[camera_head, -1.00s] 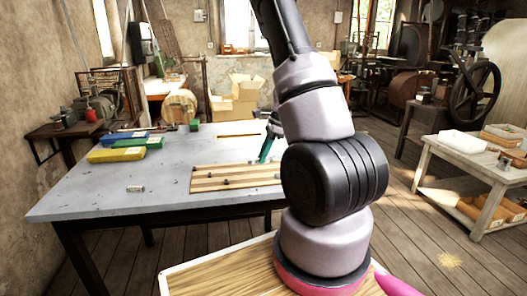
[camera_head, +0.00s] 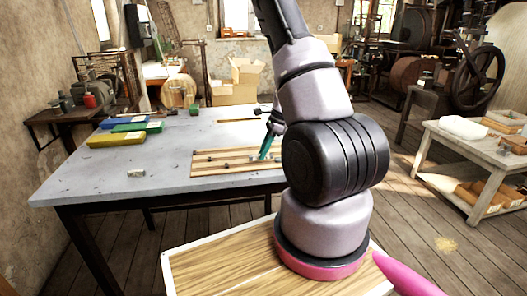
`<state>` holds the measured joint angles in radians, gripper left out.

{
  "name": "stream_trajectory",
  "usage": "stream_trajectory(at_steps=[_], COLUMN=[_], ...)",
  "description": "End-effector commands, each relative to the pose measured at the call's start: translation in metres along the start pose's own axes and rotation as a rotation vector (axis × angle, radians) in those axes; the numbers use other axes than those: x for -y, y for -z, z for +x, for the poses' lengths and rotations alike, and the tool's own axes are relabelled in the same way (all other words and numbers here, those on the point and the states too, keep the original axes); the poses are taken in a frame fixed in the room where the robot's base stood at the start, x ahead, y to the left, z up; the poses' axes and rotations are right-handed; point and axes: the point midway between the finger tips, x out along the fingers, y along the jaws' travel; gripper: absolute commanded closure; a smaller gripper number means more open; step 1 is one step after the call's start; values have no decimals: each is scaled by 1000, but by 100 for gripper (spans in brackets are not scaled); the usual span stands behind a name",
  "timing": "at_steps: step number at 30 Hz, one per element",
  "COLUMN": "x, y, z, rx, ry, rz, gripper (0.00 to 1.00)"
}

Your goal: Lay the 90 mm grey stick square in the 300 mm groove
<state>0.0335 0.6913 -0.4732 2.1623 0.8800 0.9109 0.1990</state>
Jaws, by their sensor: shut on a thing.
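My gripper (camera_head: 264,155) shows small and far off, with a slim green part slanting down over the right half of the striped wooden board (camera_head: 218,168). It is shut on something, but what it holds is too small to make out. The board lies flat near the table's front edge, with light and dark strips and several small dark pieces on it. I cannot tell which strip is the 300 mm groove. The grey stick cannot be picked out for certain. My arm hides the area right of the board.
The grey table (camera_head: 95,185) carries a yellow box (camera_head: 115,139), a green box (camera_head: 137,126) and a blue box (camera_head: 123,121) at the left, and a small pale block (camera_head: 136,173) near the front. The table's front left is mostly clear. A bench (camera_head: 470,150) stands at the right.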

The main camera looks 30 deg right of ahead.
Motion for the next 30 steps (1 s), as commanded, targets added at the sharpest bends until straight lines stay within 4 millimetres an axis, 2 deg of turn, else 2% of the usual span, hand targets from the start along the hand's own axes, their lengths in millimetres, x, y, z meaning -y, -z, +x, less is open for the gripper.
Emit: stream_trajectory(at_steps=[17,30], x=[0,0], y=[2,7], z=[5,16], rx=[0,0], ry=[0,0], rz=[0,1], gripper=[100,100])
